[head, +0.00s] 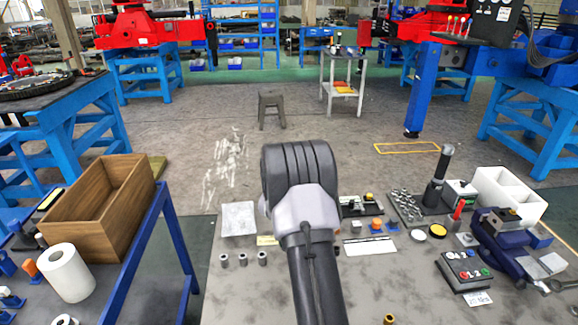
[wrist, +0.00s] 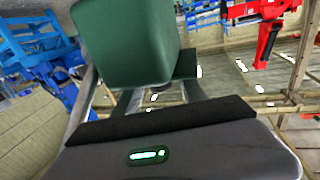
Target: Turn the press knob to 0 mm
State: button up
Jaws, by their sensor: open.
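My arm rises through the middle of the head view and hides part of the bench behind it. My gripper (wrist: 168,95) shows only in the wrist view, where it is open, with nothing seen between its jaws. A green block-like shape stands close to the camera at the top of that view; I cannot tell what it is. I cannot clearly make out the press knob. A small panel with a yellow-topped part (head: 368,198) lies just right of my arm on the grey bench (head: 260,295). No scale can be read. My gripper is away from the bench items.
A dark button box (head: 464,270) and a blue vise (head: 500,240) stand at the bench's right. A white divided box (head: 508,192) is behind them. A wooden box (head: 100,210) and paper roll (head: 66,272) are on the left table. The bench's front left is mostly clear.

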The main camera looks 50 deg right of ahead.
jog(key=p+v, duration=0.2)
jog(key=v, duration=1.4)
jog(key=shift+s+a, duration=0.2)
jog(key=shift+r, duration=0.1)
jog(key=w+r+m+g+h+p, duration=0.4)
jog(key=w+m+g+p, duration=0.1)
jog(key=w+g+p, duration=0.3)
notch_tip(320, 180, down, 4)
jog(key=w+a+m+g+p, duration=0.2)
jog(key=w+a+g, duration=0.1)
jog(key=shift+y, duration=0.4)
jog(key=d+b, duration=0.1)
jog(key=d, duration=0.4)
jog(key=d+b, duration=0.1)
jog(key=d, duration=0.5)
jog(key=s+d+b, duration=0.1)
jog(key=d+b, duration=0.1)
jog(key=d, duration=0.3)
jog(key=shift+d, duration=0.15)
jog(key=shift+d+r, duration=0.1)
jog(key=shift+d, duration=0.3)
grip_shut()
